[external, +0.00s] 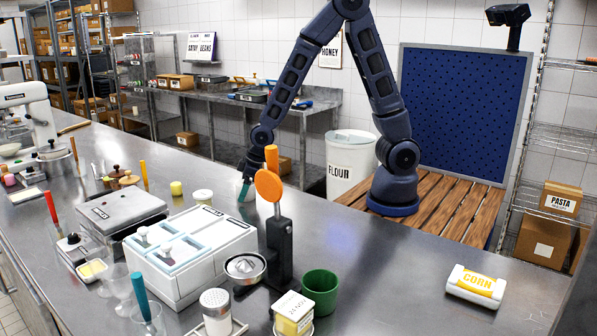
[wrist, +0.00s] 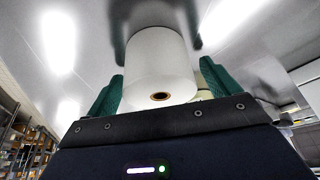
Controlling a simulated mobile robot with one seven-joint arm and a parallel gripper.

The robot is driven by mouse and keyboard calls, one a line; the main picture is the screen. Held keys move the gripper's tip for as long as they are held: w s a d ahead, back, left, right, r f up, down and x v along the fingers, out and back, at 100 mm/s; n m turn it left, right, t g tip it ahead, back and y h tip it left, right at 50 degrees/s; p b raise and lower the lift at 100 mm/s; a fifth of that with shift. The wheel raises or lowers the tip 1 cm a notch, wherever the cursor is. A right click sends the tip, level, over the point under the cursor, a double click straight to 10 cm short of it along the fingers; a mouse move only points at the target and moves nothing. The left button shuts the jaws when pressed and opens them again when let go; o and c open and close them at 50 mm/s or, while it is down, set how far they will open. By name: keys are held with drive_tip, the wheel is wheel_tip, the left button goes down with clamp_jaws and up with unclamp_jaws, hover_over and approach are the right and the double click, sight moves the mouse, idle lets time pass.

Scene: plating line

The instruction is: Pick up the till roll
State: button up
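The till roll (wrist: 160,65) is a white cylinder with a brown core, standing upright on the steel counter in the wrist view. My gripper (wrist: 163,85) has its green fingers on either side of the roll, close to its sides. The fingers are apart by about the roll's width; whether they press on it I cannot tell. In the external view my gripper (external: 244,188) is low at the counter's back edge, and the roll is mostly hidden by it.
A white jar (external: 203,197) and a yellow piece (external: 176,188) stand left of my gripper. An orange paddle on a dark stand (external: 279,250) and a white lidded container (external: 190,255) are in front.

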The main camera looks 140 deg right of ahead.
drive_tip(key=c, duration=1)
